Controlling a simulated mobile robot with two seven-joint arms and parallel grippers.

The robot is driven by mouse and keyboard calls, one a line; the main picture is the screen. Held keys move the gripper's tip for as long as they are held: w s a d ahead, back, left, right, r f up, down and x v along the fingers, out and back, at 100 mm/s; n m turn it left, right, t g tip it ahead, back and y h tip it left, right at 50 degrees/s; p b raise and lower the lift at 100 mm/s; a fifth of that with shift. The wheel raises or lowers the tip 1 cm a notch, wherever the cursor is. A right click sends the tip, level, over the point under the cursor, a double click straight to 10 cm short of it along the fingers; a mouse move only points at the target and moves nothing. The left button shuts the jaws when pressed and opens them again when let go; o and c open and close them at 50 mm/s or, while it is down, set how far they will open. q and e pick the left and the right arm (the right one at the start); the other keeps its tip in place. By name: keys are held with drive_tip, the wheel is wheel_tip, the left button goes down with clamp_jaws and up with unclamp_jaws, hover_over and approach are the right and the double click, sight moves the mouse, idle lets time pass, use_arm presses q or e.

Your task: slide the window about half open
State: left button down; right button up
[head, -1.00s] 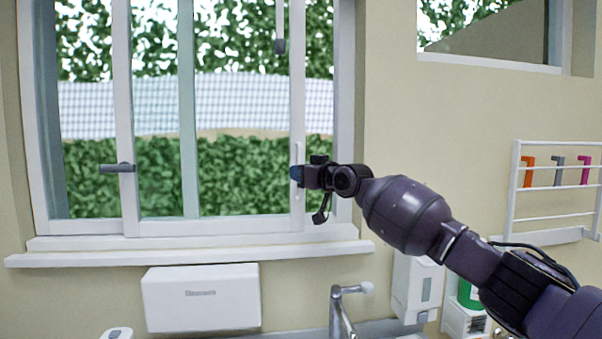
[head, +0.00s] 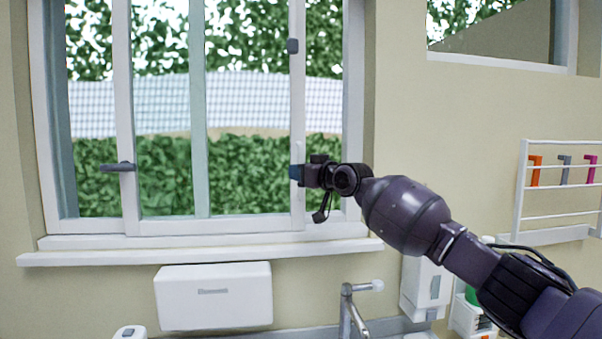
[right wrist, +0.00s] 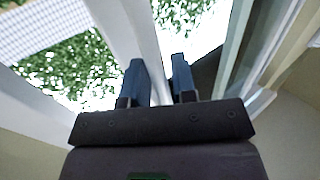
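The window has a white-framed sliding sash (head: 125,200); its right stile stands left of the right frame post (head: 354,120), with an open gap between them. A slim white upright handle (head: 299,155) is on that right stile. My right gripper (head: 297,173) is at this handle, with its fingers on either side of it. My left gripper is not in view.
A white sill (head: 200,254) runs below the window. Under it are a white dispenser (head: 213,297) and a tap (head: 347,305). A white wall rack (head: 520,195) is at the right. A dark lever (head: 118,167) sits on the sash's left stile.

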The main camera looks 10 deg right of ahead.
drive_tip(key=shift+o, duration=1.1)
drive_tip(key=v, duration=1)
drive_tip(key=shift+s+d, duration=0.25)
drive_tip(key=shift+s, duration=0.1)
